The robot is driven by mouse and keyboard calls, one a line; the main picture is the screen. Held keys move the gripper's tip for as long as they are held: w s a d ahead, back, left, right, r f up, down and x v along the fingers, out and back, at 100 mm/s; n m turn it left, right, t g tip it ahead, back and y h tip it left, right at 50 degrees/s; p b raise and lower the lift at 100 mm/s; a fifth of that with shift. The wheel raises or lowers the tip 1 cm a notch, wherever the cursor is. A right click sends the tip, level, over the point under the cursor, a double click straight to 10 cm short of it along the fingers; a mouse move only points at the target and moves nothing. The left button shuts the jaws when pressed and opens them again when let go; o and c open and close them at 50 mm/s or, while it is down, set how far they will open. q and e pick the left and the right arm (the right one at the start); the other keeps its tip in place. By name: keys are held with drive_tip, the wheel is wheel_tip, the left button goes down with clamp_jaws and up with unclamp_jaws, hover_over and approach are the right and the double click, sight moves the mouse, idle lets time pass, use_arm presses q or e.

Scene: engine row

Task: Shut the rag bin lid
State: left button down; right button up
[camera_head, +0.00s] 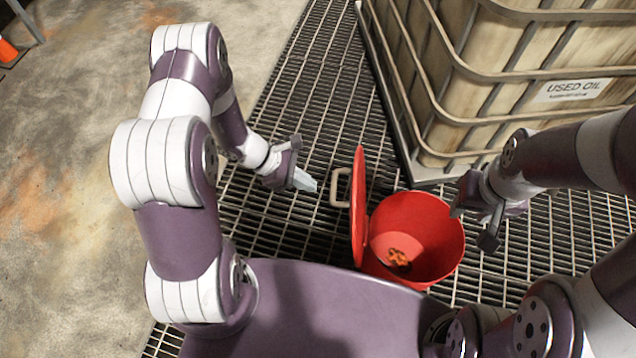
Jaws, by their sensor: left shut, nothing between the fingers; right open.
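The red rag bin (440,215) stands on the floor grating just in front of my body, and an orange-brown rag lies inside it. Its red lid (358,205) stands up open on the bin's left side, seen nearly edge-on. A pale handle (340,187) sticks out from the lid's left face. My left gripper (306,181) is shut and empty, a little left of the handle and apart from it. My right gripper (471,226) is open and empty at the bin's right side; I cannot tell whether it touches the rim.
A large caged tank marked USED OIL (540,60) stands behind the bin at the upper right. Metal grating (310,90) covers the floor around the bin. Stained concrete (60,150) lies to the left, with an orange object (8,50) at the far left corner.

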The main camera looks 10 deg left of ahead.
use_arm(q)
drive_tip(key=d, duration=0.3)
drive_tip(key=shift+w+r, duration=0.1)
drive_tip(key=shift+w, duration=0.1)
